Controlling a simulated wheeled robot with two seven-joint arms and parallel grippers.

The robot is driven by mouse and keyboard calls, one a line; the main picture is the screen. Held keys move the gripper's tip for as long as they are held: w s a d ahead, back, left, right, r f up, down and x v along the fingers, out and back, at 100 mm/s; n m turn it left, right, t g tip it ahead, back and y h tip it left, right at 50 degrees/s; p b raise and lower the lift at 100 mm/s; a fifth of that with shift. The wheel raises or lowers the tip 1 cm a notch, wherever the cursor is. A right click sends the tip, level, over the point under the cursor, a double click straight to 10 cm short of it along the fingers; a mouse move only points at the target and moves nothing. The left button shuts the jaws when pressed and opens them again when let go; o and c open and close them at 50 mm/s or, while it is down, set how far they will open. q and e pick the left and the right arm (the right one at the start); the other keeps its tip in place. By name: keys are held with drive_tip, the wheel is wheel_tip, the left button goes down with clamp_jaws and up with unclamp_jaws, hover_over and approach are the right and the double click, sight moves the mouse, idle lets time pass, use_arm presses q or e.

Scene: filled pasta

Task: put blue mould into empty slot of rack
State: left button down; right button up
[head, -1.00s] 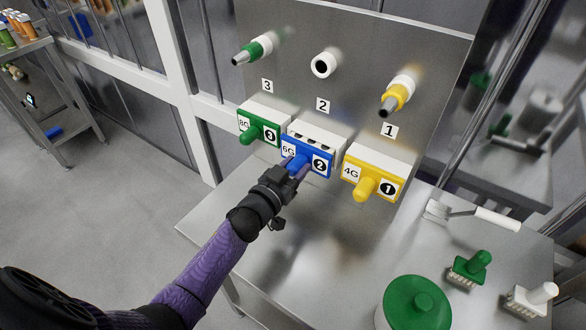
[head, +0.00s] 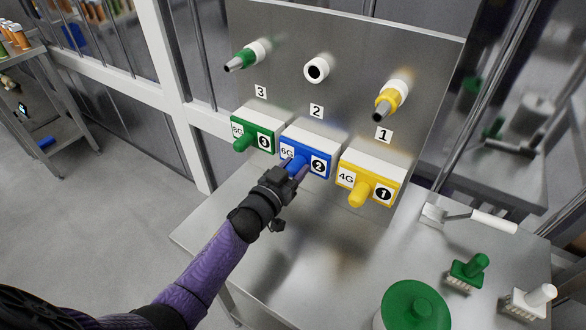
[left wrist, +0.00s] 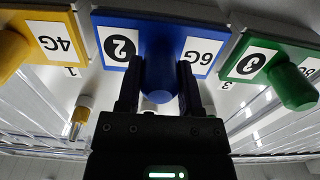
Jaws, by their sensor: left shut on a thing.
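The blue mould (head: 318,165) has a blue front plate marked 6G and 2 and a blue knob. It sits in the middle slot of the rack (head: 312,132), below the label 2, between the green mould (head: 264,140) and the yellow mould (head: 383,192). My left gripper (head: 295,172) is shut on the blue knob. In the left wrist view, the two dark fingers (left wrist: 158,88) stand on either side of the knob of the blue mould (left wrist: 178,38). The back of the blue mould is hidden. My right gripper is not in view.
A steel panel above holds a green nozzle (head: 244,58), a white ring (head: 317,69) and a yellow nozzle (head: 388,100). On the table (head: 330,265) are a green round lid (head: 415,305), a green brush (head: 468,270), a white brush (head: 530,299) and a white-handled scraper (head: 490,221).

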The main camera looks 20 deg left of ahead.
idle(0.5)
use_arm(q)
unclamp_jaws()
idle(0.4)
idle(0.7)
drive_tip(key=shift+s+p, duration=0.4)
drive_tip(key=shift+s, duration=0.05)
drive_tip(key=s+a+p, duration=0.1)
drive_tip(key=s+p, duration=0.1)
drive_tip(key=s, duration=0.4)
drive_tip(key=shift+p, duration=0.4)
